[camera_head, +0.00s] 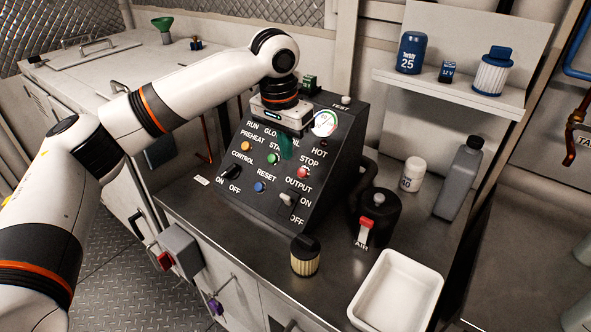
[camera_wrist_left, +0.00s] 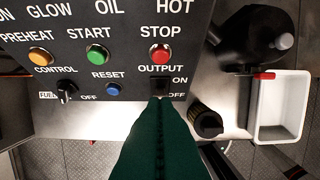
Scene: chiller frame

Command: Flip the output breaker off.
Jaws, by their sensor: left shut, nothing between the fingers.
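The output breaker (camera_head: 288,199) is a small switch low on the right of the black control panel (camera_head: 262,205), beside the ON and OFF labels. In the head view its light lever appears toward ON. In the left wrist view the breaker (camera_wrist_left: 160,84) is dark and partly hidden by my fingertips, so its position is unclear there. My left gripper (camera_head: 286,155) has green fingers, shut and empty. It hangs in front of the panel, above the breaker in the head view. In the left wrist view its fingertips (camera_wrist_left: 160,100) line up just below the breaker; contact cannot be told.
The red STOP button (camera_head: 303,172), green START button (camera_head: 274,158) and blue RESET button (camera_head: 260,187) surround the breaker area. A yellowish filter (camera_head: 305,262), black AIR canister (camera_head: 378,218) and white tray (camera_head: 360,309) stand on the bench to the right.

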